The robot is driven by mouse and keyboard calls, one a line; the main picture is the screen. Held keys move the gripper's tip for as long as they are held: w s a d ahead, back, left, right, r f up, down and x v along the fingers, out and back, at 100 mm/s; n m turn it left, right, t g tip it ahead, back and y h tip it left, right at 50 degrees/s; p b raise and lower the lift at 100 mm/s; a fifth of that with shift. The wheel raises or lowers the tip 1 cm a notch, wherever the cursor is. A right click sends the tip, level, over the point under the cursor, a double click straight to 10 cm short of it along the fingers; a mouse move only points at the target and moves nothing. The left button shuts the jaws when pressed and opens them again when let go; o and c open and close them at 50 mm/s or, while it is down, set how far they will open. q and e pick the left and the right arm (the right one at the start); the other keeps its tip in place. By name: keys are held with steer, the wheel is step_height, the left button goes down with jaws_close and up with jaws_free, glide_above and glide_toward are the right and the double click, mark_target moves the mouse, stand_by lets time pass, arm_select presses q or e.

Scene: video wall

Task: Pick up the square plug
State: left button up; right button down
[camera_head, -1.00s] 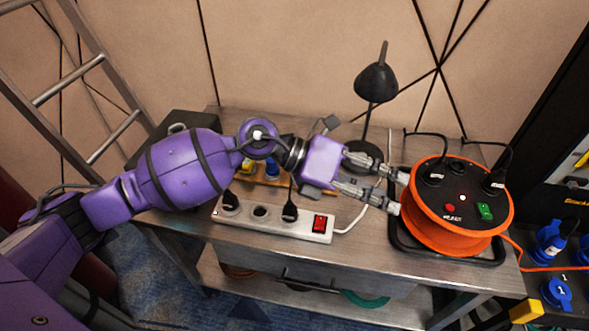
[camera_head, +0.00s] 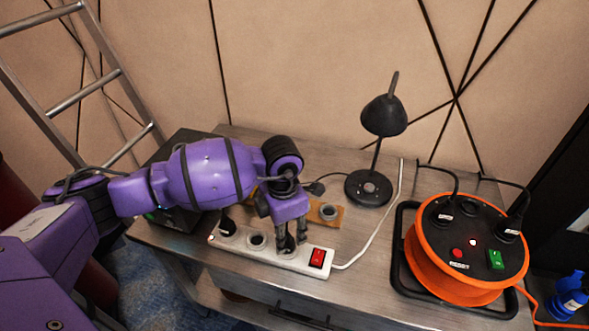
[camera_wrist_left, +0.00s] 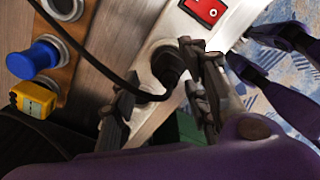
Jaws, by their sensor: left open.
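My left gripper (camera_head: 291,240) points down over the white power strip (camera_head: 204,239), open. In the wrist view, its fingers (camera_wrist_left: 160,100) stand on either side of a black plug (camera_wrist_left: 170,66) in the strip's socket, near the red switch. I cannot tell whether they touch it. A black cable runs from the plug to the left. In the wrist view, a yellow square-shaped piece (camera_wrist_left: 35,99) and a blue round plug (camera_wrist_left: 32,61) sit on a wooden board.
An orange cable reel (camera_head: 448,283) with black plugs stands right on the wooden table (camera_head: 362,285). A black lamp (camera_head: 384,115) stands behind the strip. A white cord (camera_head: 385,226) runs between them. A ladder (camera_head: 60,100) leans at the left.

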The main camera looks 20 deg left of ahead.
arm_select(q)
step_height(320, 180, down, 2)
steer(key=shift+f, duration=0.1)
arm_select(e)
steer(key=shift+d, duration=0.1)
arm_select(q)
steer(key=shift+c, duration=0.2)
jaws_close()
arm_select(e)
steer(key=shift+d, duration=0.15)
